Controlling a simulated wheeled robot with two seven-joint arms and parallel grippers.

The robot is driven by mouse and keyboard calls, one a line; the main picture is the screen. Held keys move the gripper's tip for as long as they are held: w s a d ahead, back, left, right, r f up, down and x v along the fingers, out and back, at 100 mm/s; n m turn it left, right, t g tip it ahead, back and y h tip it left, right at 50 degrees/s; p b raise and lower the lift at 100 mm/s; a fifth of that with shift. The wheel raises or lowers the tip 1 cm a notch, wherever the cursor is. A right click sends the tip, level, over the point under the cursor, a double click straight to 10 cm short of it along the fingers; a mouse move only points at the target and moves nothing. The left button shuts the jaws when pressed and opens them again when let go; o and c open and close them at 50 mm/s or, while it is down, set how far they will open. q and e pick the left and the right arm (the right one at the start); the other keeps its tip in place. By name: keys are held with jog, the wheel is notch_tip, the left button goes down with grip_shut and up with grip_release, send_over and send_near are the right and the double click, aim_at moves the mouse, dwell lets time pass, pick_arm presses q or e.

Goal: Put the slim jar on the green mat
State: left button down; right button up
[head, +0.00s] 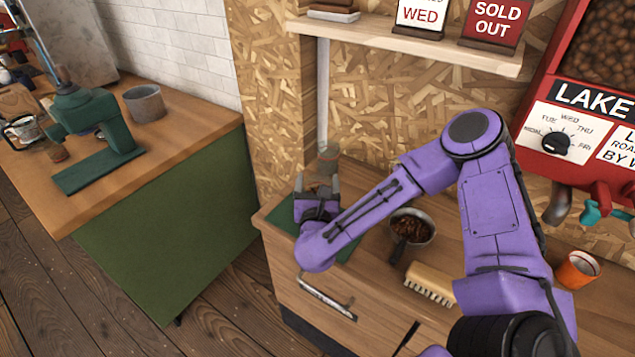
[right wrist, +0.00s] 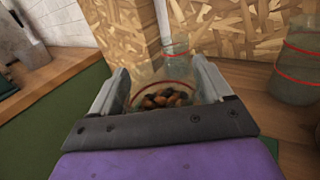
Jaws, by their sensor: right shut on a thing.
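My right gripper (head: 317,184) is shut on a clear glass jar, which shows beyond the fingers in the head view (head: 328,160). In the right wrist view the jar (right wrist: 176,68) stands between both fingers, with a red band and brown beans low inside. The green mat (head: 281,215) lies on the wooden counter, partly covered by my right gripper and forearm. The jar is at the mat's far side in the head view. I cannot tell whether its base touches anything. My left gripper is not in view.
Another glass jar (right wrist: 298,65) with red bands stands to the right in the wrist view. A metal bowl of beans (head: 412,228), a brush (head: 430,283) and an orange cup (head: 577,270) stand on the counter. A shelf (head: 405,40) hangs above; a red dispenser (head: 590,110) is at right.

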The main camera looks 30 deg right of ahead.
jog(key=shift+s+f+b, duration=0.15)
jog(key=shift+b, duration=0.2)
jog(key=o, duration=1.5)
jog(key=shift+a+r+p, duration=0.1)
jog(key=shift+r+p, duration=0.3)
jog(key=shift+p, duration=0.1)
jog(key=b+v, duration=0.5)
jog(key=v, duration=0.7)
jog(key=shift+f, duration=0.1)
